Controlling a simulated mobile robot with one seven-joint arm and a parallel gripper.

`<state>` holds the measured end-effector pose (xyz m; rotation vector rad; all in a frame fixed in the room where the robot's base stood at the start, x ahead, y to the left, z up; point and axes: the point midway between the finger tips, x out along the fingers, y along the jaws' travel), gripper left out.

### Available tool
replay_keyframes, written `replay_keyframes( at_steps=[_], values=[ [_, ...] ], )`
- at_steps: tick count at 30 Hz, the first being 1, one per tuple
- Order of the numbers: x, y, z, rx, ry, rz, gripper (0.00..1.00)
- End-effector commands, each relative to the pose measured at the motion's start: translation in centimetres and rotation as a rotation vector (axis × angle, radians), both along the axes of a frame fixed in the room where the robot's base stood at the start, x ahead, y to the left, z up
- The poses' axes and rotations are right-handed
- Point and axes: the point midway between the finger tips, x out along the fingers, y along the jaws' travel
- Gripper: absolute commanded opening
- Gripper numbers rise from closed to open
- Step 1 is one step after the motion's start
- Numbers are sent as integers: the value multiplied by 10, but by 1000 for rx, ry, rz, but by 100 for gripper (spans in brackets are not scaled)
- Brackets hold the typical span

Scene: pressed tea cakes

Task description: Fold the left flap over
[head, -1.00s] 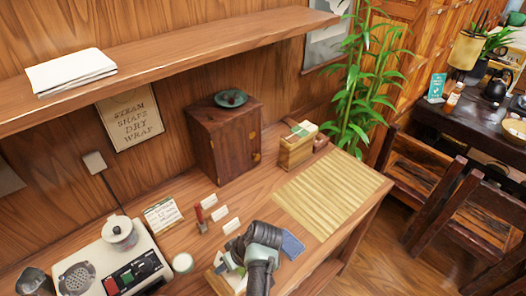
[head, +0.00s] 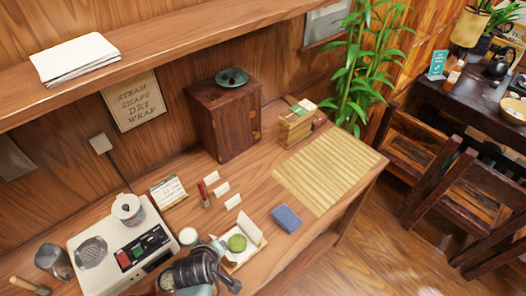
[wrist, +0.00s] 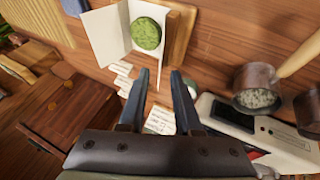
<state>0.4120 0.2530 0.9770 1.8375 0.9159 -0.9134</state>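A round green tea cake (head: 237,243) lies on white wrapping paper (head: 249,230) on a small wooden board (head: 252,259). The cake also shows in the wrist view (wrist: 146,33), with the paper (wrist: 103,33) beside it. The paper's right flap in the head view stands up at a slant. In the head view my arm is just left of the board.
A blue block (head: 286,218) and a slatted mat (head: 330,172) lie to the right.

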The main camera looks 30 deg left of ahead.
Motion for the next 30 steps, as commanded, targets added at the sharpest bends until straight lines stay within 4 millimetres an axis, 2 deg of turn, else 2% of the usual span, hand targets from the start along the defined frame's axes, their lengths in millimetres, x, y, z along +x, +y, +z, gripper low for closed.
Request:
replay_keyframes(
  at_steps=[15,18,30],
  values=[
    [-41,-20,75,1,0,0,32],
    [-20,-19,85,46,-44,-38,32],
    [41,-22,137,215,-208,-158,32]
  ],
)
